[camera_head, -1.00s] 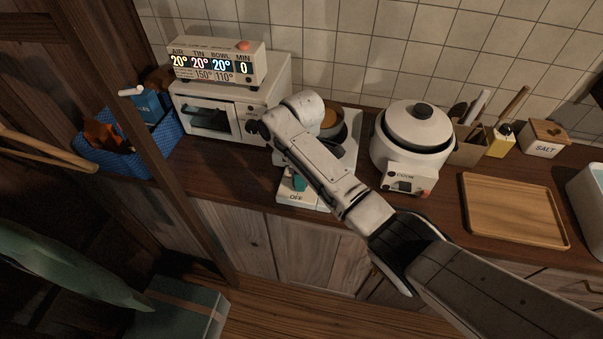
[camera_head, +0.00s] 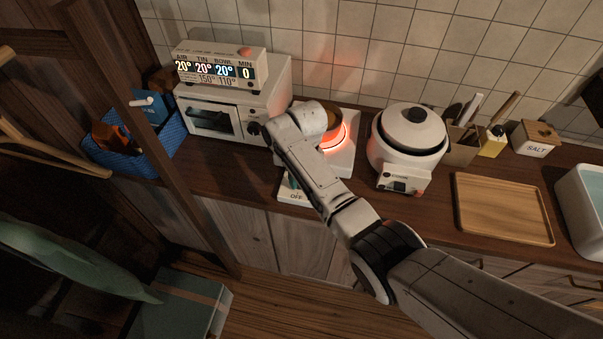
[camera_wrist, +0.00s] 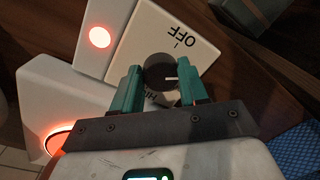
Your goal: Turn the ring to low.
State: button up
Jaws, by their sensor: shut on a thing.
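The glow also shows in the wrist view (camera_wrist: 55,142). The hob's control plate (camera_head: 296,197) bears the word OFF. In the wrist view, a dark round knob (camera_wrist: 158,72) sits on this plate, its white pointer mark turned away from OFF, toward picture right. Part of a HI label shows beside a finger; a LOW label is not visible. My gripper (camera_wrist: 160,82) is shut on the knob with its teal fingers. A red lamp (camera_wrist: 100,37) is lit beside the plate.
A white oven (camera_head: 237,115) with a display box (camera_head: 220,66) stands left of the hob. A white rice cooker (camera_head: 409,143) stands close on the right. A wooden tray (camera_head: 503,209) lies further right. A blue basket (camera_head: 166,143) is at the far left.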

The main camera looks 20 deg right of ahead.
jog(key=m+p, duration=0.1)
jog(key=m, duration=0.5)
jog(key=shift+a, duration=0.1)
dwell(0.4)
jog(key=o, duration=1.1)
jog(key=shift+c, duration=0.2)
jog(key=shift+r, duration=0.1)
notch_tip(320, 180, up, 11)
jog(key=shift+s+d+f+b, duration=0.15)
jog(key=shift+d+f+b, duration=0.05)
jog(key=shift+d+b, duration=0.2)
jog(key=shift+f, duration=0.1)
